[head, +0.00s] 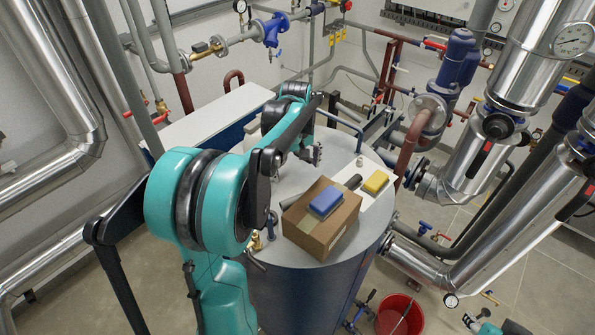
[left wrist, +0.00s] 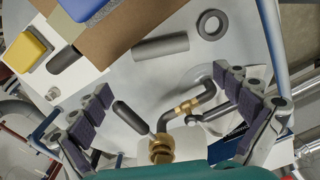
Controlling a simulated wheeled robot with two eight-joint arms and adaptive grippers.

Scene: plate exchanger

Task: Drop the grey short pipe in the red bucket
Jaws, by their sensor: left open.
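A grey short pipe (left wrist: 160,47) lies on the round tank top (left wrist: 195,55) beside the cardboard box in the left wrist view. The pipe lies beyond the fingertips, untouched. The red bucket (head: 412,318) stands on the floor at the lower right of the tank. My right gripper (head: 478,319) shows only in part at the bottom edge.
The cardboard box (head: 318,226) carries a blue sponge (head: 326,202). A yellow sponge (head: 375,182) and a dark cylinder (head: 351,182) lie beside it. A grey ring (left wrist: 212,24) and a brass-fitted pipe (left wrist: 187,107) are near the gripper. Large silver pipes (head: 490,230) rise at right.

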